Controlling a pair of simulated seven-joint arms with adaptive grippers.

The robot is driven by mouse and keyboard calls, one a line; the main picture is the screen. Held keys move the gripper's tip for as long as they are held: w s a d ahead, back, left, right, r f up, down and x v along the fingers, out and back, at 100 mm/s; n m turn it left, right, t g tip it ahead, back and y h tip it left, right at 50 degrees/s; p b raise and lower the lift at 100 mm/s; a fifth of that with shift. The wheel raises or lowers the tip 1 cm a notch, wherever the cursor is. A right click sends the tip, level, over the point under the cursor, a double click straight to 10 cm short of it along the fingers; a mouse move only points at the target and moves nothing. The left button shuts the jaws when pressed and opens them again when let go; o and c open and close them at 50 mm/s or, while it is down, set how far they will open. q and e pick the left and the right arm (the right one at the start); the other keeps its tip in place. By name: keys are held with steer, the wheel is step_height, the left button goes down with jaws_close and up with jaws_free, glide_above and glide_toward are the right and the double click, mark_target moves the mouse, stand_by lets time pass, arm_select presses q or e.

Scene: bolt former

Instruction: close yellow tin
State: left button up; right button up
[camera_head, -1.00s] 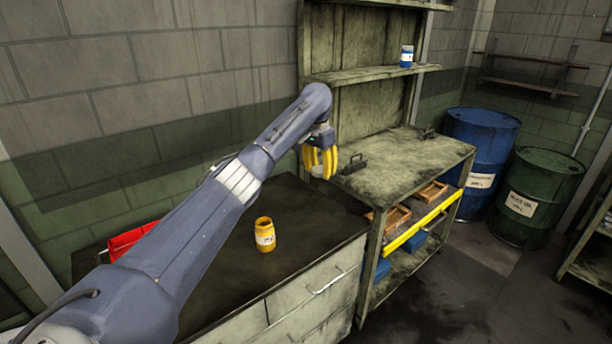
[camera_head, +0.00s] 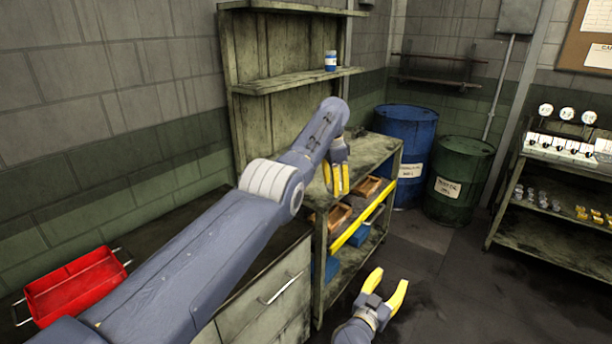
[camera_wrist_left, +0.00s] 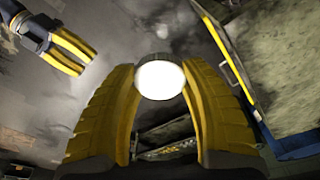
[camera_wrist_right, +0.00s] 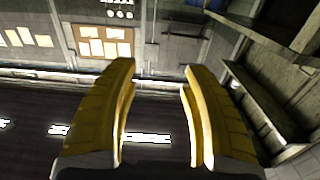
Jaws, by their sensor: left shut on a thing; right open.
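My left gripper (camera_head: 337,190) is at the front edge of the green workbench with the shelf. In the left wrist view its yellow fingers are shut on a white round lid (camera_wrist_left: 160,80). The lid cannot be made out in the head view. My right gripper (camera_head: 389,278) is open and empty, low over the floor at the bottom of the head view. It also shows at the upper left of the left wrist view (camera_wrist_left: 66,48). The yellow tin is not visible now; my left arm covers much of the cabinet top where it stood earlier.
A red tray (camera_head: 75,285) lies on the cabinet top at the left. A blue and white tin (camera_head: 330,61) stands on the upper shelf (camera_head: 290,80). A blue drum (camera_head: 408,140) and a green drum (camera_head: 460,180) stand behind. Open floor lies in front of the workbench.

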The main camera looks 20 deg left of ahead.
arm_select(q)
steer(key=s+d+f+m, duration=0.2)
steer(key=d, duration=0.5)
steer(key=s+d+f+m, duration=0.1)
steer(key=s+d+m, duration=0.1)
steer(key=d, duration=0.5)
steer(key=shift+s+f+m+g, duration=0.3)
steer(key=shift+s+f+m, duration=0.05)
steer(key=shift+m, duration=0.25)
arm_select(e)
steer(key=a+r+n+g+y, duration=0.1)
steer(key=a+r+g+y, duration=0.1)
steer(key=a+r, duration=0.6)
steer(key=shift+s+a+r+g+y, duration=0.25)
steer(key=shift+a+g+y, duration=0.15)
steer(key=shift+a+g, duration=0.2)
